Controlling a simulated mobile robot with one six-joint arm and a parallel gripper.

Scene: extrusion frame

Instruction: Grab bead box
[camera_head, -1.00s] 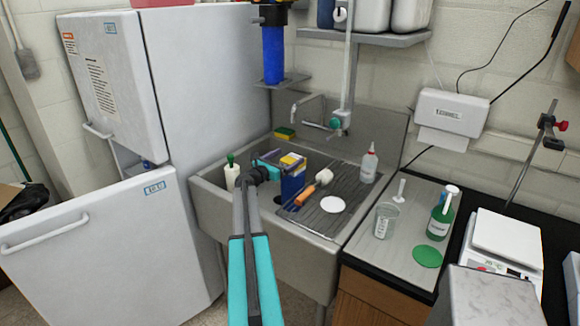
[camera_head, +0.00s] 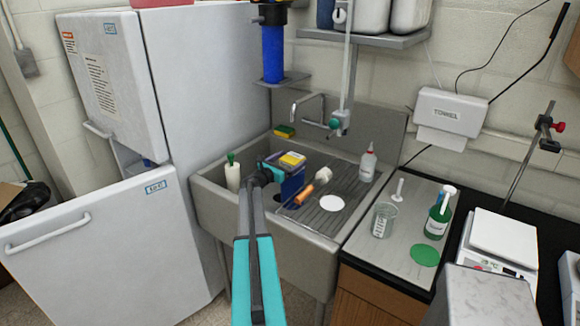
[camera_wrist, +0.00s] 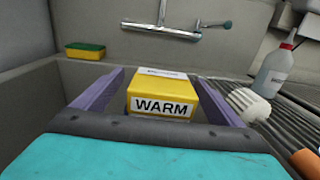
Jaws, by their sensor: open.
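The likely bead box, a box with a yellow top (camera_head: 292,159) and blue sides, stands in the sink area. The wrist view shows its yellow part (camera_wrist: 160,96) with a "WARM" label, in the middle of the picture. My gripper (camera_head: 290,164) is at the top of the box. Its two purple fingers, open, lie to the left and right of the yellow part in the wrist view (camera_wrist: 158,80). A gap shows beside the left finger; contact on the right cannot be told. The box's lower part is hidden in the wrist view.
A ribbed drainboard (camera_head: 332,190) to the right holds a white bottle (camera_head: 368,163), a brush with an orange handle (camera_head: 305,194) and a white disc. A sponge (camera_head: 284,131) and faucet (camera_head: 310,108) are behind. A white container (camera_head: 233,174) stands left of the box.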

